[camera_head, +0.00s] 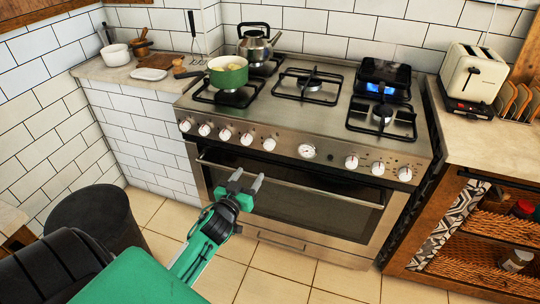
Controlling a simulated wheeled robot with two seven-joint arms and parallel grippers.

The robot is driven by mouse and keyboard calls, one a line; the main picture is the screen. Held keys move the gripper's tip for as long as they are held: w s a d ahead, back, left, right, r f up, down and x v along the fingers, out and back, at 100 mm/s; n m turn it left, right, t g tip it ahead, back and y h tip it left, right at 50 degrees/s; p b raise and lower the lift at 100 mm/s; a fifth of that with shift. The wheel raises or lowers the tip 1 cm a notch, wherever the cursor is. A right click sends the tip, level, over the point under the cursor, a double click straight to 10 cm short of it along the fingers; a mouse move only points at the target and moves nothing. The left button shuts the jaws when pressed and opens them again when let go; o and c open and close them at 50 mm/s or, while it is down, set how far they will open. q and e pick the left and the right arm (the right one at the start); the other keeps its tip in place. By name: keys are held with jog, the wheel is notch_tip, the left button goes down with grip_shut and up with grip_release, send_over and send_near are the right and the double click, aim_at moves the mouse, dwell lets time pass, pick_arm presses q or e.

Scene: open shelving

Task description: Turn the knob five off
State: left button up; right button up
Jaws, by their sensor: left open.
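A row of white knobs runs along the steel front of the stove (300,128). Counting from the left, the fifth is this knob (269,144); no number is readable, and its pointer is too small to tell. A blue glow shows at the back right burner (380,88), around dark cookware. My left gripper (246,179) is open and empty, in front of the oven door, below and a little left of the fifth knob and apart from it. My right gripper is not in view.
A round gauge (307,151) sits right of the fifth knob, with more knobs beyond. The oven handle (290,180) runs below the panel. A green pot (228,72) and a kettle (256,45) stand on the left burners. A dark bin (95,215) is at left.

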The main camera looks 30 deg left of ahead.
aim_at(268, 148)
pick_arm(q)
jog(key=w, duration=0.4)
jog(key=w+a, duration=0.1)
jog(key=w, duration=0.4)
jog(key=w+a, duration=0.1)
jog(key=w, duration=0.3)
jog(key=shift+w+a, duration=0.2)
jog(key=c, duration=1)
